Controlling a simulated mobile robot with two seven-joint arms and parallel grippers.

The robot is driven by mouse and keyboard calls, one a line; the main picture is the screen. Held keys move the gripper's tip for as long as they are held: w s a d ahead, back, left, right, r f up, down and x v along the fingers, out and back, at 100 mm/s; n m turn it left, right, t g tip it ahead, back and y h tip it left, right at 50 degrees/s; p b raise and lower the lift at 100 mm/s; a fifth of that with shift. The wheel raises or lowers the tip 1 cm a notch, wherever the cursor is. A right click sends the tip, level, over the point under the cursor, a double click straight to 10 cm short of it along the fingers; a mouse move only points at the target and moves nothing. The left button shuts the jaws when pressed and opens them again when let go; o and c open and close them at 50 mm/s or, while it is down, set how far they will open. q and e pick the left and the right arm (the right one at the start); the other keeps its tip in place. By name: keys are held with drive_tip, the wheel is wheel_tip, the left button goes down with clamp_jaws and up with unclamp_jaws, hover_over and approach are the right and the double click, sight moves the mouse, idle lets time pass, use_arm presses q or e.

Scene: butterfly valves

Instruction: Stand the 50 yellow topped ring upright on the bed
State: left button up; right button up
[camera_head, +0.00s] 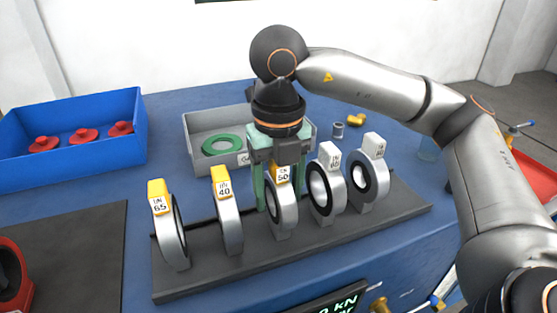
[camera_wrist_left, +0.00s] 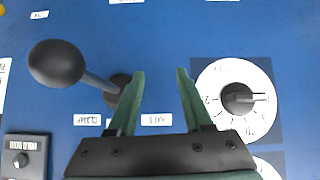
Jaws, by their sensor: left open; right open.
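The ring with the yellow top marked 50 (camera_head: 283,212) stands upright in a dark rack (camera_head: 200,268), in the middle of a row of rings. My right gripper (camera_head: 276,192) points down over it, open, with its green fingers on either side of the yellow top. I cannot tell whether the fingers touch it. My left gripper (camera_wrist_left: 160,74) shows only in the left wrist view, open and empty above a blue panel. I cannot make out for sure which surface is the bed.
Yellow topped rings 65 (camera_head: 172,235) and 40 (camera_head: 229,215) stand left of it; two white topped rings stand right. Behind are a grey bin (camera_head: 197,130) with a green ring and a blue bin (camera_head: 120,160) with red parts. A black-knobbed lever (camera_wrist_left: 57,64) is beside my left gripper.

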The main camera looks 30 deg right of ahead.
wheel_tip(320, 180, up, 12)
drive_tip(key=shift+f, duration=0.1)
idle(0.4)
idle(0.6)
